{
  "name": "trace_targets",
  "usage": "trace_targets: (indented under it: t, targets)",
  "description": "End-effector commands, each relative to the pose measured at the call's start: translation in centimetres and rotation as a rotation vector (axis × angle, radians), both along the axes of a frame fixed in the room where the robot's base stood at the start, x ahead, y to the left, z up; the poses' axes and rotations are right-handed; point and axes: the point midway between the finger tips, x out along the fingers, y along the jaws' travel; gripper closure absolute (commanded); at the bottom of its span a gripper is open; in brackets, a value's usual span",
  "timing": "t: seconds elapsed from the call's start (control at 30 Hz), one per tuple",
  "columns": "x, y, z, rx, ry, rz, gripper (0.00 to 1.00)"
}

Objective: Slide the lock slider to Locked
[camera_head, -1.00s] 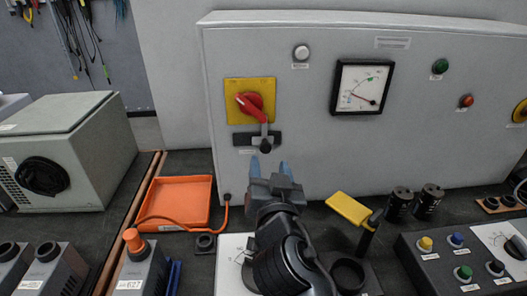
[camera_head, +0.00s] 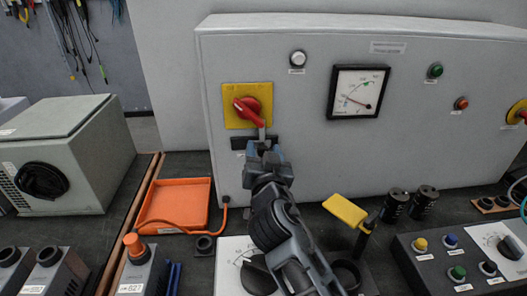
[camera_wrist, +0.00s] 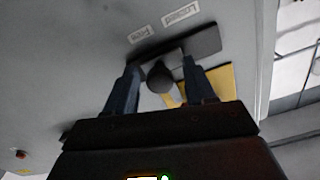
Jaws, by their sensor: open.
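The lock slider has a black plate (camera_head: 239,142) on the grey cabinet front, just under the red rotary handle. Its round black knob (camera_wrist: 160,77) shows in the wrist view, while in the head view my gripper hides it. Two small labels, seemingly Free (camera_wrist: 140,33) and Locked (camera_wrist: 182,13), sit beside the plate in the wrist view. My gripper (camera_head: 264,150) is open in front of the slider. In the wrist view its fingers (camera_wrist: 161,72) stand on either side of the knob, with a visible gap on each side. Contact is not visible.
The red handle (camera_head: 248,110) on its yellow plate (camera_head: 232,96) is close above my gripper. A gauge (camera_head: 358,92) is to the right on the cabinet (camera_head: 300,160).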

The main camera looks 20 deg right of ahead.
Motion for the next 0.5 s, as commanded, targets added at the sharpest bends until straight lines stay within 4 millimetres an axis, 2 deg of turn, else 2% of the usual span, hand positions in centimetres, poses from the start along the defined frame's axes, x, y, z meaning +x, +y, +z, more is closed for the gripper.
trace_targets:
  t: [0.1,0.5]
  targets:
    - [-0.02,0.0,-0.01,0.0,0.0,0.0,0.48]
    - [-0.05,0.01,-0.02,0.0,0.0,0.0,0.86]
